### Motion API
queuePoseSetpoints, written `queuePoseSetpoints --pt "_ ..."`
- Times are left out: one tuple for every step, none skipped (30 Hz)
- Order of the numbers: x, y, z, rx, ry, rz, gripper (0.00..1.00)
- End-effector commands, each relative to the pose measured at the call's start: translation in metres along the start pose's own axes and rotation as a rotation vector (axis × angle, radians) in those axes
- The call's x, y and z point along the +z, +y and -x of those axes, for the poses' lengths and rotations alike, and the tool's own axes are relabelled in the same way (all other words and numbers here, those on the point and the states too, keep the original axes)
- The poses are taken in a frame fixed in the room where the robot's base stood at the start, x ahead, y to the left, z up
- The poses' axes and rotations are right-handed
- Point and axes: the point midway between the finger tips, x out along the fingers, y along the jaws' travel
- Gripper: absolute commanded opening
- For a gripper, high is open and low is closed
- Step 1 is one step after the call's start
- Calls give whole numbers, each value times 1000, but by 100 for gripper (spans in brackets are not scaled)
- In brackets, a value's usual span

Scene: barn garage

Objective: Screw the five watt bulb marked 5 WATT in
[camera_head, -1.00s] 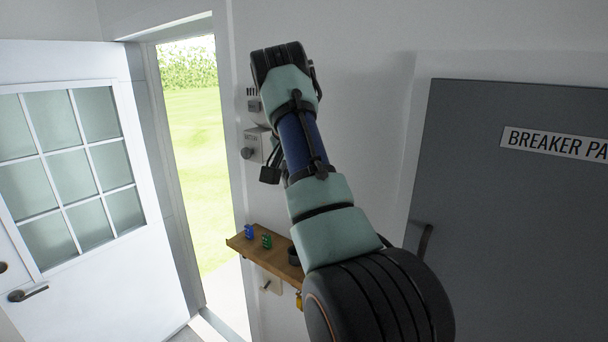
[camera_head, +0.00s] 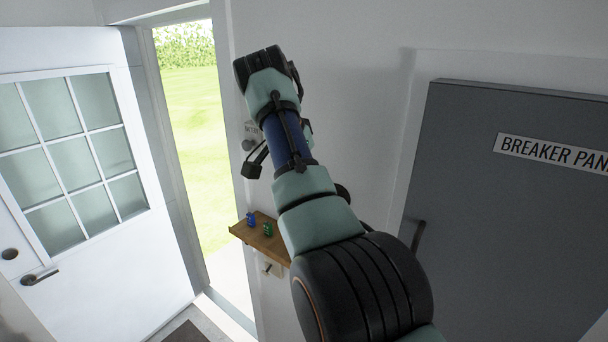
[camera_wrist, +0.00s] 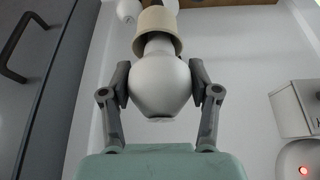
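A white round bulb (camera_wrist: 160,82) shows large in the wrist view, its neck up inside a beige socket (camera_wrist: 157,27). How far its neck is in the socket cannot be seen. A dark mark shows at the bulb's lower end, too oblique to read, so I cannot confirm 5 WATT. My gripper (camera_wrist: 160,88) is below the socket, with one finger pad against each side of the bulb; it appears shut on it. In the head view my arm hides the bulb and socket.
A wooden wall shelf (camera_head: 275,249) carries a blue item (camera_head: 251,218) and a green item (camera_head: 267,229). A grey breaker panel (camera_head: 500,220) is at right, an open door (camera_head: 85,190) at left. In the wrist view, a white box (camera_wrist: 296,107) and a red light (camera_wrist: 304,170) are at right.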

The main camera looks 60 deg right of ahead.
Motion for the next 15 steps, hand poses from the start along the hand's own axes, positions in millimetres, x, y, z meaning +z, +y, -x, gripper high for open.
queuePoseSetpoints --pt "0 0 -1 1 -1 1 68" --pt "0 0 -1 1 -1 1 73" --pt "0 0 -1 0 -1 1 79" --pt "0 0 -1 0 -1 1 84" --pt "0 0 -1 0 -1 2 86" --pt "0 0 0 0 -1 2 86" --pt "0 0 0 0 -1 2 86" --pt "0 0 0 0 -1 2 86" --pt "0 0 0 0 -1 2 86" --pt "0 0 0 -1 0 2 86" --pt "0 0 0 -1 0 2 86" --pt "0 0 0 -1 0 2 86" --pt "0 0 0 -2 0 3 86" --pt "0 0 -1 -4 0 7 86" --pt "1 0 -2 -9 0 18 86"
